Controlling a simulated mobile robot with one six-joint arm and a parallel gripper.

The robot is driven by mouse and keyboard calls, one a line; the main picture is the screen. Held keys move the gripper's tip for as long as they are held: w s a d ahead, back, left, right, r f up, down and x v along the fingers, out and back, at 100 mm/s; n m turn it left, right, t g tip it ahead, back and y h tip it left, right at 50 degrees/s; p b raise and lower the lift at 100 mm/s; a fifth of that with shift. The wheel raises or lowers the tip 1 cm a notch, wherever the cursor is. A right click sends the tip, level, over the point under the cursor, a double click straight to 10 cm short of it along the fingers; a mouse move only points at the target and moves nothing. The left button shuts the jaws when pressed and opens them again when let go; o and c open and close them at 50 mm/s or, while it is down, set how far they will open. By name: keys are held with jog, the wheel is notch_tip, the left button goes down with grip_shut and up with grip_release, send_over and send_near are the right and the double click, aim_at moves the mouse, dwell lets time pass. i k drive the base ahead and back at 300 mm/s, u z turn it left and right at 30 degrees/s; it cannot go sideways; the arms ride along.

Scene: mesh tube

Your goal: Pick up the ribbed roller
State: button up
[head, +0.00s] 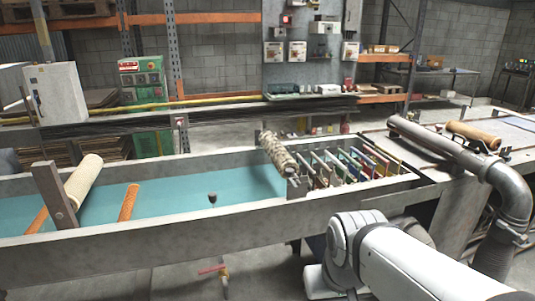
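A mottled grey-beige roller (278,152) with a rough, ribbed-looking surface lies slanted across the far wall of the long trough, near the middle of the head view. It lies just left of a row of coloured plates. A smooth cream roller (83,182) leans at the left of the trough. A thinner orange rod (129,202) with a textured surface lies right of it. A brown-orange roller (473,134) lies on the bench at the right. My white arm shows at the lower right, apart from all of these. My gripper is out of view.
The grey-walled trough (255,219) has a teal floor, mostly clear in the middle apart from a small dark knob (212,198). Upright coloured plates (345,167) fill its right end. A thick grey pipe (440,146) bends down at the right, close to my arm.

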aim_at(280, 157)
jog(key=u, duration=0.05)
jog(key=i, duration=1)
jog(key=z, duration=0.05)
